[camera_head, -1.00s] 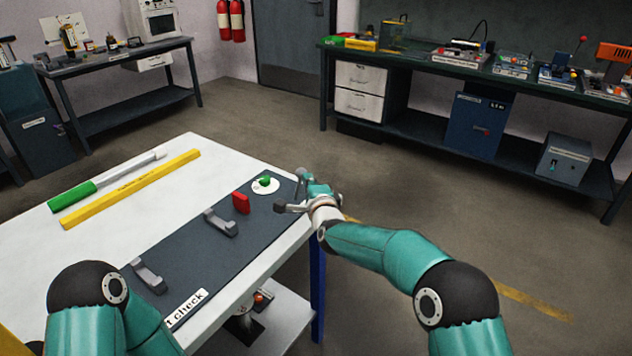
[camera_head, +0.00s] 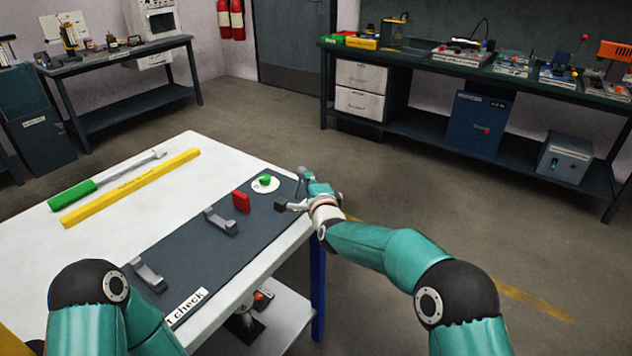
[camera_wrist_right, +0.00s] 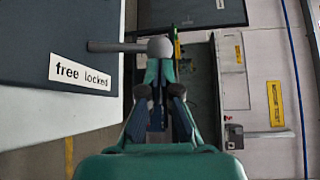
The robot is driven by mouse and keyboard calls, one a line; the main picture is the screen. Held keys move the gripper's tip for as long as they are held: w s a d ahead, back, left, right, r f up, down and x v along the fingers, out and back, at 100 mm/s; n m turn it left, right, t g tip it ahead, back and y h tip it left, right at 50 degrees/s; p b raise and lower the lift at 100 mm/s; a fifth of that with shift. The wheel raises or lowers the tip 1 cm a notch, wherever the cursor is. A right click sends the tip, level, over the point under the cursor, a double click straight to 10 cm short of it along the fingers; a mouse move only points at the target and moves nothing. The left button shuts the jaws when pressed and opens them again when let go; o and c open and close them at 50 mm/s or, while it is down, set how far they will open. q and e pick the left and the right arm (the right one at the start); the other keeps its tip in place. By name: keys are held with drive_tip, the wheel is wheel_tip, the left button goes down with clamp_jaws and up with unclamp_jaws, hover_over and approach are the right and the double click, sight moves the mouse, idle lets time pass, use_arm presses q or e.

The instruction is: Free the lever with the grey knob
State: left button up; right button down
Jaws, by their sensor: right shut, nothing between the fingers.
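The lever (camera_wrist_right: 112,47) is a grey rod with a round grey knob (camera_wrist_right: 160,48) at its right end in the right wrist view. The rod points left across the edge of the dark panel, above the label "free locked" (camera_wrist_right: 80,75). My right gripper (camera_wrist_right: 159,68) is shut, its fingertips together right at the knob, with nothing held between them. Whether the tips touch the knob is unclear. In the head view my right gripper (camera_head: 309,178) is at the panel's far right corner and largely covers the lever. My left gripper is out of view.
The dark panel (camera_head: 185,245) on the white table (camera_head: 115,195) carries grey brackets (camera_head: 221,221), a red block (camera_head: 241,202) and a green knob (camera_head: 265,181) on a white disc. A yellow bar (camera_head: 130,188) and a green-handled tool (camera_head: 73,195) lie behind. Open floor lies right of the table.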

drive_tip(key=shift+s, duration=0.1)
drive_tip(key=v, duration=1.1)
drive_tip(key=shift+s+d, duration=0.15)
drive_tip(key=shift+s, duration=0.25)
